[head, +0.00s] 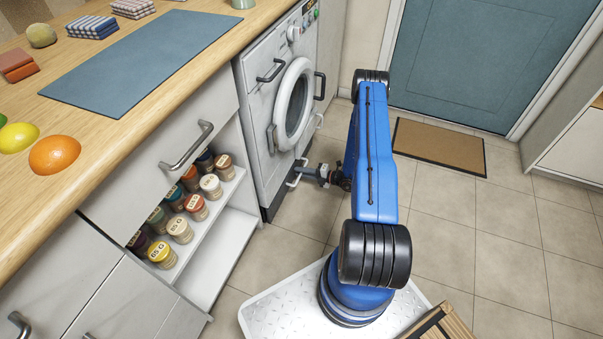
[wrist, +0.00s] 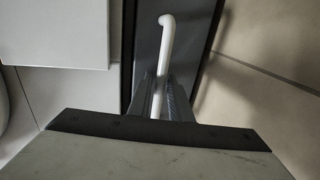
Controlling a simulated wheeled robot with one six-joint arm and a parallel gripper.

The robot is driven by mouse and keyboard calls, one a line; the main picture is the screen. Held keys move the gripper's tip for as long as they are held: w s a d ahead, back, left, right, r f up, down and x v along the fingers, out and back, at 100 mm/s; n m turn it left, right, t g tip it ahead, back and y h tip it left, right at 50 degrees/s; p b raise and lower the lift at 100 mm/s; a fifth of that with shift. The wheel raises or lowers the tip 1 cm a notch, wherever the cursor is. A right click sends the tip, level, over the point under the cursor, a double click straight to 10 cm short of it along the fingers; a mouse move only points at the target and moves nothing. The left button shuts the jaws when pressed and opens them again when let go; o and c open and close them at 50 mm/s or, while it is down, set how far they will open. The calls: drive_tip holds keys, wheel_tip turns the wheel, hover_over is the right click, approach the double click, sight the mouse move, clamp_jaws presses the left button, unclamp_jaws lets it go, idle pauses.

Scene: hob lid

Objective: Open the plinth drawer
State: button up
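The plinth drawer has a dark grey front (wrist: 145,45) with a white bar handle (wrist: 166,40) in the wrist view. In the head view the handle (head: 292,183) shows low at the foot of the washing machine. My gripper (wrist: 161,92) has its two fingers on either side of the bar, close against it with no clear gap. It appears shut on the handle. The drawer front looks about in line with the machine; any small gap is hidden.
The washing machine (head: 262,105) has a round door (head: 294,104) above the gripper. An open shelf unit (head: 225,245) with several spice jars stands to the left, under the wooden worktop (head: 130,135). A brown doormat (head: 438,146) lies right; tiled floor (head: 440,230) there is free.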

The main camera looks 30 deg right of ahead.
clamp_jaws()
drive_tip(key=f+v, duration=0.2)
drive_tip(key=v, duration=1)
drive_tip(key=s+f+v, duration=0.1)
drive_tip(key=f+v, duration=0.2)
drive_tip(key=v, duration=1)
drive_tip(key=d+f+v, duration=0.1)
drive_tip(key=f+v, duration=0.2)
drive_tip(key=v, duration=1)
drive_tip(key=shift+s, duration=0.25)
unclamp_jaws()
